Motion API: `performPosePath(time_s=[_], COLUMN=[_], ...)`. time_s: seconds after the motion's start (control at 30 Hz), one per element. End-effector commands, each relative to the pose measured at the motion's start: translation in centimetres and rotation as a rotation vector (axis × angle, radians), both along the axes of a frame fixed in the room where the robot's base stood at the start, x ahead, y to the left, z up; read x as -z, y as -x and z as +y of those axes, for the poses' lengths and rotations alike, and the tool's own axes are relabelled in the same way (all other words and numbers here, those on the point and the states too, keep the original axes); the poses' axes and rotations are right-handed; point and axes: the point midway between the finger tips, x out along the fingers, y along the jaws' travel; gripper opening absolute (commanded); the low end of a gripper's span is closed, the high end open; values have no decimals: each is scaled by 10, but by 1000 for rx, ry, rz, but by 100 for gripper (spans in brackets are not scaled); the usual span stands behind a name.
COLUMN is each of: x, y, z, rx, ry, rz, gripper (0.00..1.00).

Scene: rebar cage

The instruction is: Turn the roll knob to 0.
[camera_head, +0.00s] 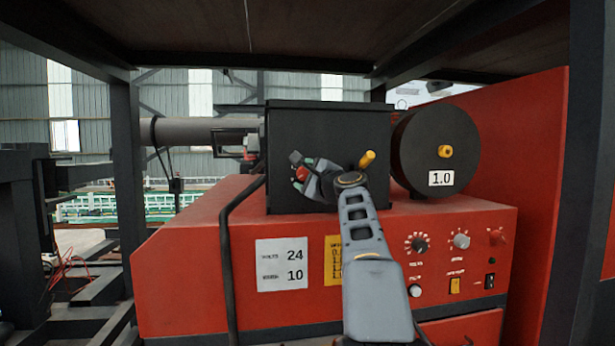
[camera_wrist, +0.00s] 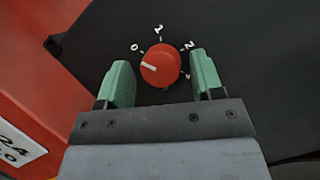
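The red roll knob (camera_wrist: 160,64) is on the dark face of the box (camera_head: 320,130). In the wrist view the figures 0, 1, 2 and a partly hidden 3 ring it. Its white pointer line aims left, slightly below the direction of the 0. My gripper (camera_wrist: 161,65) is open, with green finger pads left and right of the knob and a gap visible on both sides. In the head view my gripper (camera_head: 309,172) is at the box front, with the red knob (camera_head: 302,174) between its fingers. Whether the fingertips reach around the knob's depth is unclear.
A black spool marked 1.0 (camera_head: 434,150) stands right of the box. The red cabinet (camera_head: 200,250) below carries labels, knobs (camera_head: 419,244) and a yellow switch (camera_head: 454,286). A black cable (camera_head: 227,250) hangs at the left. Dark frame posts (camera_head: 127,170) and a roof surround the space.

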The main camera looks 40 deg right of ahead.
Motion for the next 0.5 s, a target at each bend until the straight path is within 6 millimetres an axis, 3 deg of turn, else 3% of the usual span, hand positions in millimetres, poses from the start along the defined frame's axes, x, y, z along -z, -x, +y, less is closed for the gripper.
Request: performPosePath(time_s=[0.33, 0.5], x=[1, 6], y=[4, 26], z=[0, 1], rx=[2, 4], ry=[0, 2], rz=[-1, -3], gripper=[66, 66])
